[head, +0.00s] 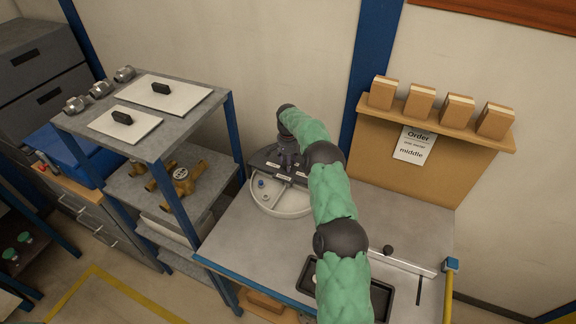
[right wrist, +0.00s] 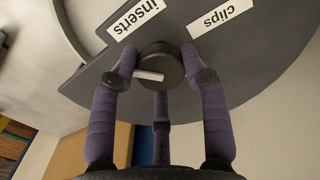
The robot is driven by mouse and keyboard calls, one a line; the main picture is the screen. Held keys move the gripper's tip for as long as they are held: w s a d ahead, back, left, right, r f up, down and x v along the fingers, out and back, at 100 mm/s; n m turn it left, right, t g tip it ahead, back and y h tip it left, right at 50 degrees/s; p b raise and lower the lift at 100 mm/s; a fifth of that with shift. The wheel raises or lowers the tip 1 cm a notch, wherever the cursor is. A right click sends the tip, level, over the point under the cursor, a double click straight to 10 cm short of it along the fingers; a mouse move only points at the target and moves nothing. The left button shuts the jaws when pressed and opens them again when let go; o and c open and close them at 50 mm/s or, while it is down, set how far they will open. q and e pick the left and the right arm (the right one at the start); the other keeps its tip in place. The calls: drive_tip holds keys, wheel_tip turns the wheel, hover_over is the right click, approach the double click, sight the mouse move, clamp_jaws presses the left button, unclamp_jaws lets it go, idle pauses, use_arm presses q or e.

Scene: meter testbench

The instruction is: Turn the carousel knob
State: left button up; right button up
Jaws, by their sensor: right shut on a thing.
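The carousel (head: 280,207) is a round pale tray with a dark grey cover, standing on the bench against the wall. Its open part shows a small blue item (head: 261,183) and another small part. The knob (right wrist: 160,68) is dark and round with a white bar mark, on the cover between the labels "inserts" (right wrist: 138,20) and "clips" (right wrist: 222,20). My right gripper (head: 288,160) is over the cover; in the right wrist view its purple-grey fingers (right wrist: 162,82) are shut around the knob. In the head view my gripper and arm hide the knob. My left gripper is not in view.
A black tray (head: 304,281) lies at the bench front, partly behind my arm. A shelf rack (head: 180,140) with brass fittings stands left. A card (head: 412,145) reads "Order" and "middle" below several boxes.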

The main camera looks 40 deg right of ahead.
drive_tip(key=n+b, duration=0.1)
drive_tip(key=n, duration=0.3)
drive_tip(key=shift+f+n, duration=0.1)
drive_tip(key=shift+n, duration=2.5)
drive_tip(key=o, duration=1.2)
drive_tip(key=shift+c, duration=0.2)
wheel_tip(320, 180, up, 12)
